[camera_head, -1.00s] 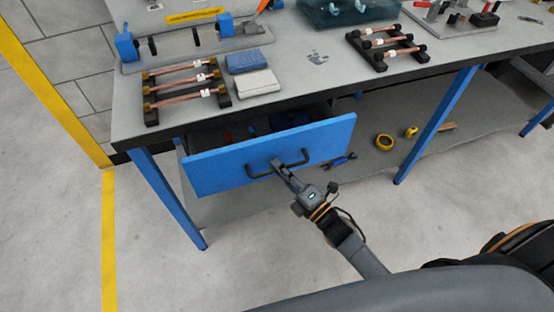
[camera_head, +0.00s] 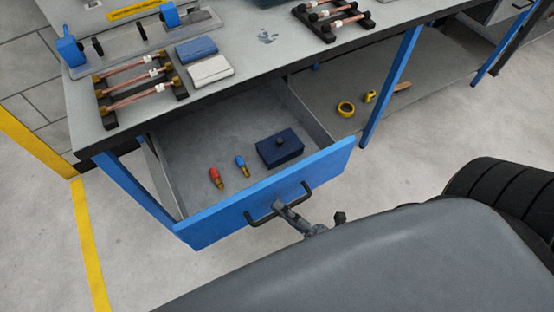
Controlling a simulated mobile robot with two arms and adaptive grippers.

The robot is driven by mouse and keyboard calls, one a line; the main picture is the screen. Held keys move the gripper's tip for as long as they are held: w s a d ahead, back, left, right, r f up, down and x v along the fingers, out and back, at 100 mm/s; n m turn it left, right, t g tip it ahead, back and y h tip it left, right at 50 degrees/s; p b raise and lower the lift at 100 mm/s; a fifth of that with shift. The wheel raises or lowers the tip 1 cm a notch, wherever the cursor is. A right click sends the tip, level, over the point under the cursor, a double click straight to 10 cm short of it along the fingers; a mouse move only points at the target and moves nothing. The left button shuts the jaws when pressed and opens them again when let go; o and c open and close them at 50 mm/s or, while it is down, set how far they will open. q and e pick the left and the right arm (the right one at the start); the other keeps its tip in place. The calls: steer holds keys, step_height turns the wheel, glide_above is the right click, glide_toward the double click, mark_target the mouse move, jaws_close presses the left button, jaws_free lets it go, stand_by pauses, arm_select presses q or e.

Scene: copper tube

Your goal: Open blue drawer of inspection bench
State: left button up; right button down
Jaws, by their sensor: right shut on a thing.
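The blue drawer (camera_head: 215,222) of the inspection bench (camera_head: 250,70) is pulled well out, and its grey inside shows. Its dark bar handle (camera_head: 262,217) is on the blue front. My right gripper (camera_head: 281,208) is shut on the handle near its middle. The rest of the right arm is mostly hidden behind my own grey body at the bottom. My left gripper is not in this view.
On the bench top are racks of copper tubes (camera_head: 140,90), a blue block (camera_head: 196,50) and a white block (camera_head: 209,70). Blue legs (camera_head: 390,85) stand at the front. The floor at left is clear.

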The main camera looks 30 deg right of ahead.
steer(key=shift+s, duration=0.15)
steer(key=c, duration=1.4)
jaws_free()
steer(key=v, duration=1.2)
steer(key=shift+f, duration=0.1)
